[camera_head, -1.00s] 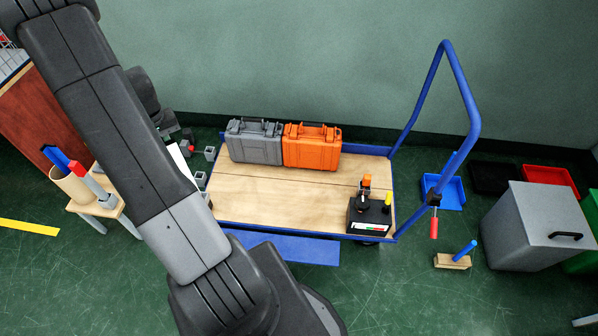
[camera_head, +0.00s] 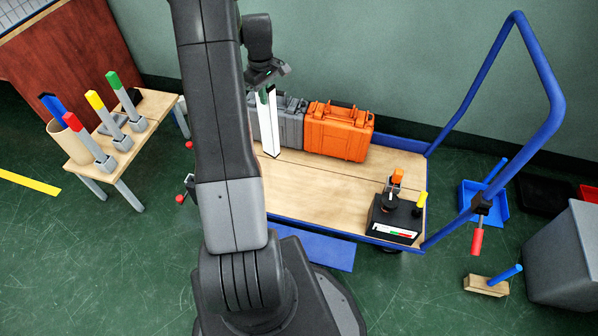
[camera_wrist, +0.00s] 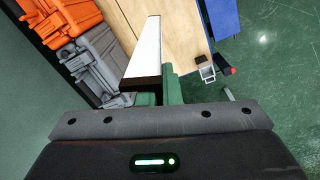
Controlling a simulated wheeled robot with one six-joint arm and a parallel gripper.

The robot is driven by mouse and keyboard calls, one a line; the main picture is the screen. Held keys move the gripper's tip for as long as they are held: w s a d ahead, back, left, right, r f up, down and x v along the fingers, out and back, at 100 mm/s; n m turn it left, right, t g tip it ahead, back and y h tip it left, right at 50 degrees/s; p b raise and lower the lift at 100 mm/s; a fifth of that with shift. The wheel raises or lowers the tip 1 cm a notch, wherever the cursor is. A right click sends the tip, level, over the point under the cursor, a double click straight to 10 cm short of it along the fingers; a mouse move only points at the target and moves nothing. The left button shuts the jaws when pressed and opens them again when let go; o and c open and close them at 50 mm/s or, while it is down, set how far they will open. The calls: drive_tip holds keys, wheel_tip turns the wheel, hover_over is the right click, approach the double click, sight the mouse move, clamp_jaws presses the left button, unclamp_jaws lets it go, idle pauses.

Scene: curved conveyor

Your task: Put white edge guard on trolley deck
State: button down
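The white edge guard (camera_head: 269,125) is a long white strip with dark edging, hanging upright from my gripper (camera_head: 266,88) in the head view. In the wrist view my gripper's green fingers (camera_wrist: 160,92) are shut on one end of the white edge guard (camera_wrist: 149,48), which points away from me. The trolley deck (camera_head: 312,192) is pale wood with a blue frame. The guard's lower end appears over the deck's left part, in front of the grey case; I cannot tell whether it touches. My arm hides the deck's left end in the head view.
A grey case (camera_head: 291,122) and an orange case (camera_head: 338,131) stand along the deck's back edge. A black box (camera_head: 394,222) sits at the front right corner. The blue handle (camera_head: 545,75) rises at the right. The deck's middle is clear. A small table (camera_head: 135,150) with tools stands left.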

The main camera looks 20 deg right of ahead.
drive_tip(key=s+d+f+n+b, duration=0.2)
drive_tip(key=d+f+n+b, duration=0.2)
drive_tip(key=d+f+b, duration=0.65)
wheel_tip(320, 180, down, 8)
drive_tip(key=d+b, duration=0.1)
drive_tip(key=b, duration=0.1)
drive_tip(key=shift+w+d, duration=0.25)
drive_tip(key=shift+d, duration=0.15)
drive_tip(key=c, duration=2.1)
unclamp_jaws()
drive_tip(key=shift+f, duration=0.15)
drive_tip(key=o, duration=0.5)
wheel_tip(320, 180, up, 12)
drive_tip(key=p, duration=0.3)
drive_tip(key=shift+r+p, duration=0.2)
drive_tip(key=shift+p, duration=0.1)
